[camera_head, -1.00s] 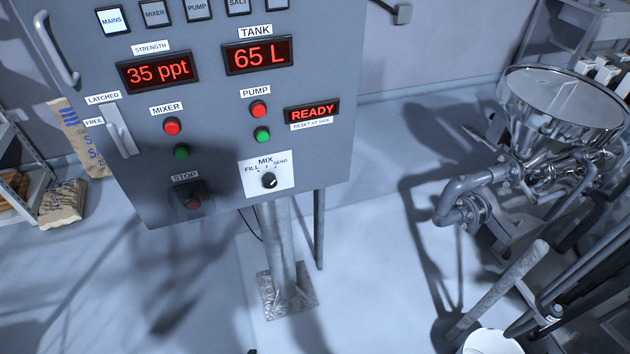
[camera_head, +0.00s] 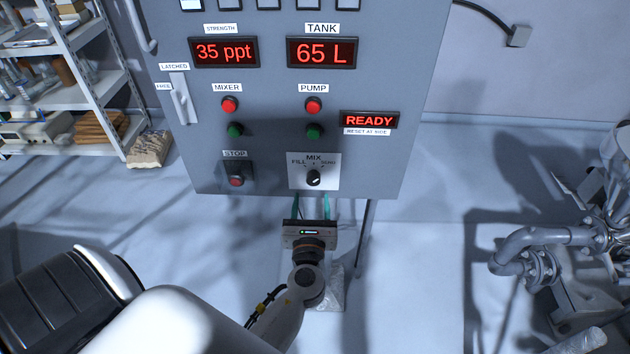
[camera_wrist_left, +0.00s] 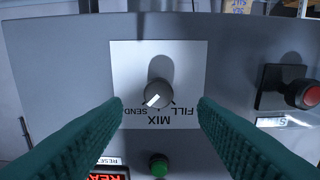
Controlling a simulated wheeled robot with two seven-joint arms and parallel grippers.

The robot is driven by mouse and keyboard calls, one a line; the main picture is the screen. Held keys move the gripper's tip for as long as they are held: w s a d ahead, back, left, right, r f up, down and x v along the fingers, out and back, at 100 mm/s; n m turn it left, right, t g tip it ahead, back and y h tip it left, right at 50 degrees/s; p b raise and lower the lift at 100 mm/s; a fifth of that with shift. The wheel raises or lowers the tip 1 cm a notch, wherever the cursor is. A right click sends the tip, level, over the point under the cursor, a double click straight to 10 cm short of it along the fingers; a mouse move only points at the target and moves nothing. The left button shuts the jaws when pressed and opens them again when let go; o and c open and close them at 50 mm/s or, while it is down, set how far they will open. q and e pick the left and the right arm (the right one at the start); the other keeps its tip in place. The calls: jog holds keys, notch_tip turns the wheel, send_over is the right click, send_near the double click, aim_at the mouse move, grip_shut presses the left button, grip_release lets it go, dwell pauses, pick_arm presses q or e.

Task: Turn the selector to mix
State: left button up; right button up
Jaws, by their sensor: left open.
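The selector is a dark round knob (camera_head: 313,178) on a white plate (camera_head: 326,162) low on the grey control panel. The labels FILL, MIX and SEND stand over it. In the left wrist view, upside down, the knob (camera_wrist_left: 159,94) has its white mark pointing down-left, toward SEND rather than MIX. My left gripper (camera_head: 311,200) is open below the plate in the head view. Its teal fingers (camera_wrist_left: 161,103) appear on either side of the knob in the wrist view, with clear gaps and no visible contact. My right gripper is out of view.
The red STOP button (camera_head: 236,181) sits left of the plate. The green pump button (camera_head: 314,131) is above it, beside the READY display (camera_head: 369,120). A latch handle (camera_head: 181,98) is at the panel's left. Metal piping (camera_head: 525,250) stands at the right.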

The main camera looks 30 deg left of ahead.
aim_at(313, 183)
pick_arm(q)
jog(key=x, duration=0.6)
jog(key=shift+w+p, duration=0.1)
jog(key=shift+p, duration=0.3)
jog(key=shift+c, duration=0.3)
jog(key=c, duration=0.9)
